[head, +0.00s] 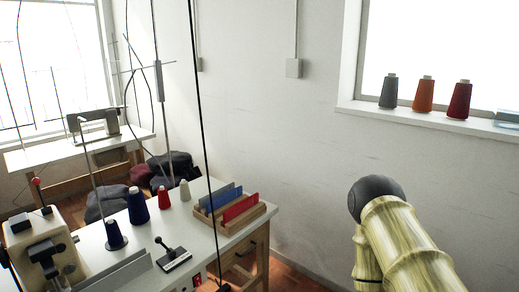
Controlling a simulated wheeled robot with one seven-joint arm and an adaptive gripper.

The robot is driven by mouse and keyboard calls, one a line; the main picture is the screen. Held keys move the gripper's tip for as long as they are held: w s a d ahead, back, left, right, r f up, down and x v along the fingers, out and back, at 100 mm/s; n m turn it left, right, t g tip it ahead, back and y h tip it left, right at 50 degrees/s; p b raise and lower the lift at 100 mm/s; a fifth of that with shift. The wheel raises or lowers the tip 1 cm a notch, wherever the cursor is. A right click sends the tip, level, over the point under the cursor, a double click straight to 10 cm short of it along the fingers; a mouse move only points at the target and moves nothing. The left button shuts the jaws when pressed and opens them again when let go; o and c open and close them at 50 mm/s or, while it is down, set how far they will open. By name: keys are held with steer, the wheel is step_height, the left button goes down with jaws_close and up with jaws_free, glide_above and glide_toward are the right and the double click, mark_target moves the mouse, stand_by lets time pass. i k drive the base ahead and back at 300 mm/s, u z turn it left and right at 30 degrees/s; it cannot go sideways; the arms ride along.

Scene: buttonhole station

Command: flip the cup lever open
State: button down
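No part is clearly recognisable as the cup lever. A small black lever with a knob (159,241) stands tilted on a dark flat base (174,260) on the white table. The cream buttonhole machine (42,238) is at the lower left, cut off by the frame edge, with black fittings on its front and a small red knob (37,182) above it. I cannot tell whether either is the cup lever. My arm, pale green and yellow with a dark rounded joint, shows at the lower right, well apart from the table. My gripper is not in view.
The white table (205,248) holds blue, red and pale thread cones and a wooden rack (245,220) with blue and red pieces. Thin upright rods and a dark cable cross the space above it. A window sill (420,117) with cones is at right.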

mark_target(46, 210)
steer(key=u, duration=4.4)
steer(key=k, duration=0.7)
steer(key=z, duration=2.1)
